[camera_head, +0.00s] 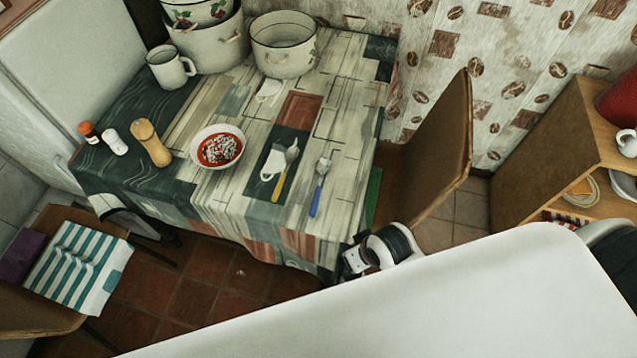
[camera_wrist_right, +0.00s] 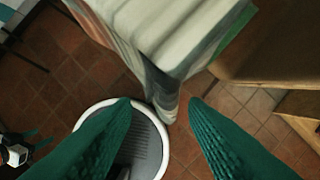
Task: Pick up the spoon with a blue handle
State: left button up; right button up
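The spoon with a blue handle (camera_head: 318,190) lies on the table right of the dark patch, its bowl toward the back and its handle toward the front edge. A spoon with a yellow handle (camera_head: 284,176) lies to its left. In the right wrist view my right gripper (camera_wrist_right: 158,103) is open and empty, its green fingers wide apart near a hanging tablecloth corner. In the head view a white and black arm part of mine is beside the table's front right corner, no fingers visible.
A bowl of red food (camera_head: 218,147), a mug (camera_head: 171,68), a large pot (camera_head: 284,45), a wooden mill (camera_head: 150,143) and small shakers share the table (camera_head: 335,120). A wooden chair (camera_head: 440,150) stands at the right side. My white body hides the lower right.

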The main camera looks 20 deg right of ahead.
jog(key=w+a+r+m+g+y+p, duration=0.1)
jog(key=w+a+r+m+y, duration=0.15)
jog(key=w+a+r, duration=0.75)
notch_tip(320, 180, up, 3)
jog(key=m+g+h, duration=0.2)
jog(key=m+h, duration=0.1)
jog(key=m, duration=0.2)
send_over(317, 195)
notch_tip(317, 195, down, 12)
jog(key=shift+r+p, duration=0.15)
jog(key=shift+p, duration=0.85)
pick_arm(q)
jog(key=r, duration=0.3)
jog(key=shift+s+d+r, duration=0.15)
jog(key=shift+s+r, duration=0.15)
pick_arm(e)
grip_shut()
